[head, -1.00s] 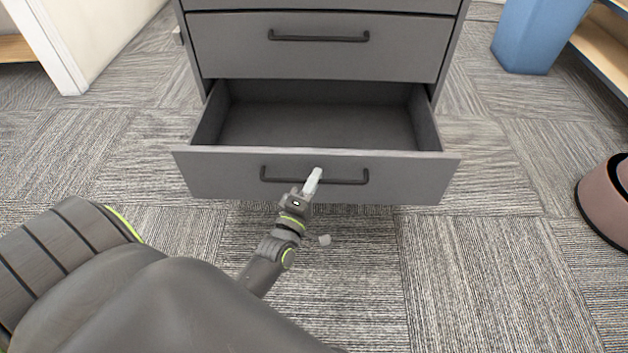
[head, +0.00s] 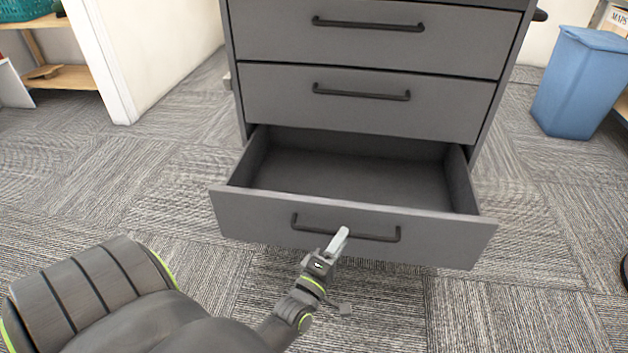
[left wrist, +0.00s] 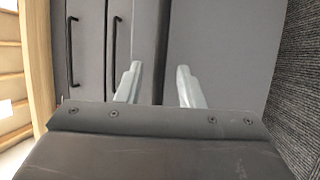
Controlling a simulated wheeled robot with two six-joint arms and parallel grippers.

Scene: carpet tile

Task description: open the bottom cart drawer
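The bottom cart drawer (head: 452,245) is pulled well out in the head view, and its inside looks empty. Its dark bar handle (head: 375,238) runs across the front. My left gripper (head: 338,242) is in front of the drawer face, with its pale fingers at the middle of the handle. In the left wrist view the two fingers of the left gripper (left wrist: 158,88) stand apart, with grey drawer front (left wrist: 225,60) beyond them. My right gripper is out of view.
The two drawers above, the middle one (head: 290,110) and the upper one (head: 270,35), are shut. A blue bin (head: 580,85) stands at the right. A white wall edge (head: 105,60) and wooden shelf (head: 60,78) are at the left. Carpet (head: 170,205) is clear beside the drawer.

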